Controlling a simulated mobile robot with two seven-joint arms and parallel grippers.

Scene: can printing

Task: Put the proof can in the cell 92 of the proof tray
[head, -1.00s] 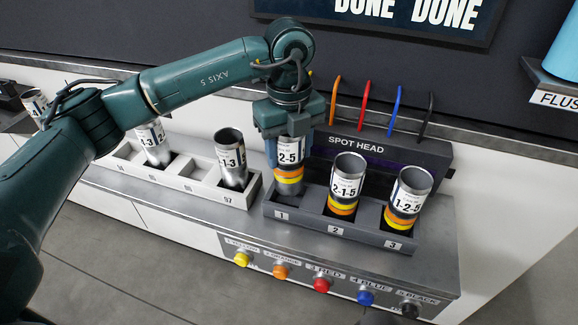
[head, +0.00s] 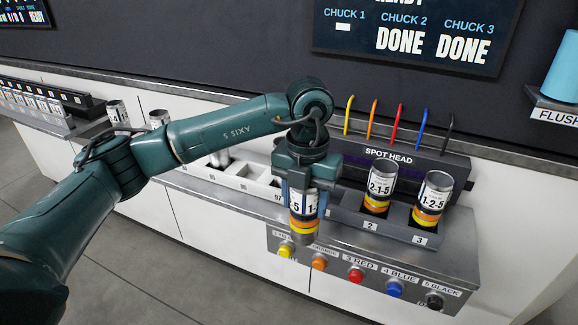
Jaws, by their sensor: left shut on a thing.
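My left gripper (head: 303,188) is shut on a printed can (head: 303,228) with yellow and orange bands and a white label, partly readable as ending in 5. It holds the can roughly upright in front of the spot head, over the front edge of the bench. The chuck 1 place is hidden behind the gripper and can. A pale tray (head: 255,187) with numbered cells, including 96 and 97, lies to the left. My arm covers part of it, and no cell number 92 is readable. My right gripper is not in view.
Banded cans stand in chuck 2 (head: 380,187) and chuck 3 (head: 432,200), right of the held can. The spot head (head: 400,158) stands behind them. A dark rack (head: 30,85) with several cans is at far left. The wall board (head: 415,35) shows DONE for chucks 2 and 3.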

